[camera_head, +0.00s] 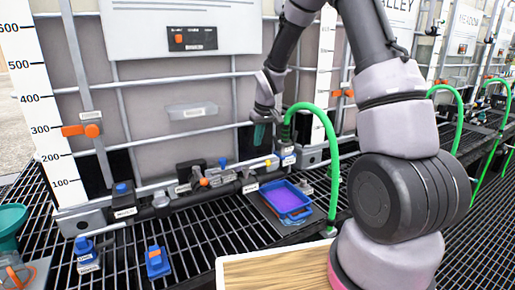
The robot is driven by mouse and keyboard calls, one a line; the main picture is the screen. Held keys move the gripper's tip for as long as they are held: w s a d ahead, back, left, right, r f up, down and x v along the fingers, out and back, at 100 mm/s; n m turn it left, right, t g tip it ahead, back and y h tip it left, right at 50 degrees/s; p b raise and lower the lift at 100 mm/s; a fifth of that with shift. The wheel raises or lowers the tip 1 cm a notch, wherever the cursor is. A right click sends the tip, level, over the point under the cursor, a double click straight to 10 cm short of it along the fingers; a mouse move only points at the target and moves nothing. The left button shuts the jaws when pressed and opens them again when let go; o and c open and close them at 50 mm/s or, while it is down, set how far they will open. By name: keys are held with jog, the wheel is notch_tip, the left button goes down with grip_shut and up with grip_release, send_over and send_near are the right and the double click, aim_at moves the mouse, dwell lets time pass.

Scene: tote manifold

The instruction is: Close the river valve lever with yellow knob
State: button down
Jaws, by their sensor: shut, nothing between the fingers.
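A small yellow knob (268,163) shows low on the dark pipe manifold (160,207), near its right end. The lever under it is too small to make out, and its label cannot be read. My gripper (261,143) points down just above and slightly left of the yellow knob, in front of the tote wall. It looks shut with nothing held. Whether its fingertips touch the lever cannot be told from this view.
A green hose (331,150) arches close right of my gripper. A blue tray (287,201) with purple contents sits below. Blue-topped (222,162) and orange (203,181) fittings stand left along the manifold. A wooden board (275,272) lies in front on the dark grating.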

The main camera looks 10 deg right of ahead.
aim_at(257, 166)
jog(key=shift+s+d+f, duration=0.1)
jog(key=shift+s+f, duration=0.1)
jog(key=shift+f, duration=1.1)
jog(key=shift+s+d+f, duration=0.1)
jog(key=shift+s+f, duration=0.15)
jog(key=shift+f, duration=1)
jog(key=shift+s+f, duration=0.2)
jog(key=shift+f, duration=1.1)
